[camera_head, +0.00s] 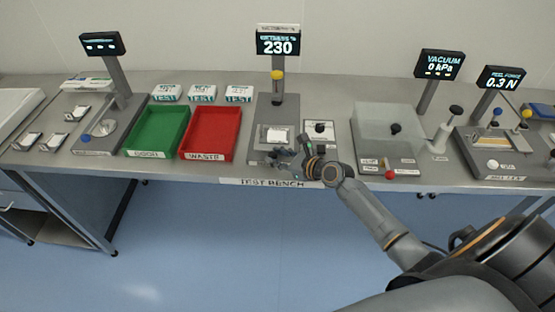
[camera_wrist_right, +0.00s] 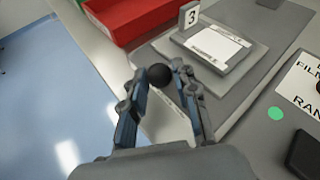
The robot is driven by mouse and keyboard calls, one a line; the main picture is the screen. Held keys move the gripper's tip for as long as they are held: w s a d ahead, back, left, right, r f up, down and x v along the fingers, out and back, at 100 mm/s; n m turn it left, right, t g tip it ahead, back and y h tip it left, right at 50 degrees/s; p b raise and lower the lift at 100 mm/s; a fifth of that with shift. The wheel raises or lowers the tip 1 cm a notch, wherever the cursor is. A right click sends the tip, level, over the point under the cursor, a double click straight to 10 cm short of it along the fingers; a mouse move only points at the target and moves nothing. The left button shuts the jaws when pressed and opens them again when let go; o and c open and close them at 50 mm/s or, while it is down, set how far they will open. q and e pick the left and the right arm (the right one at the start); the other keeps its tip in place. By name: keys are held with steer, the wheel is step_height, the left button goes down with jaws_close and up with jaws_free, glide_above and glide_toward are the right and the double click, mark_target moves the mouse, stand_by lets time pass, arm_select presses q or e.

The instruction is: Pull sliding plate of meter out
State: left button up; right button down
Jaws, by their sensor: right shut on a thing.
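The meter (camera_head: 264,118) stands at the middle of the bench, with a display reading 230 on a post behind it. Its sliding plate (camera_head: 263,136) carries a white labelled pouch; plate and pouch also show in the right wrist view (camera_wrist_right: 240,66). A black ball knob (camera_wrist_right: 159,75) sits at the near side of the plate. My right gripper (camera_wrist_right: 160,77) is shut on the knob, a finger on each side. In the head view the right gripper (camera_head: 284,156) is at the meter's front edge and hides the knob. My left gripper is not in view.
A red waste tray (camera_head: 233,148) and a green tray (camera_head: 136,151) stand left of the meter. A card (camera_head: 319,128) with a black knob lies to its right, then the vacuum chamber (camera_head: 386,118). The bench's front edge is close under my gripper.

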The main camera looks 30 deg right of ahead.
steer(key=shift+w+a+f, duration=0.1)
steer(key=shift+a, duration=0.05)
steer(key=c, duration=1.3)
jaws_free()
steer(key=shift+c, duration=0.2)
steer(key=o, duration=0.4)
steer(key=shift+a, duration=0.1)
steer(key=shift+s+d, duration=0.2)
steer(key=shift+s, duration=0.05)
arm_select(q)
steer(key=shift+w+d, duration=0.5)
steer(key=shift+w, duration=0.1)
arm_select(e)
steer(key=v, duration=1.1)
steer(key=shift+s+r, duration=0.1)
steer(key=shift+r, duration=0.15)
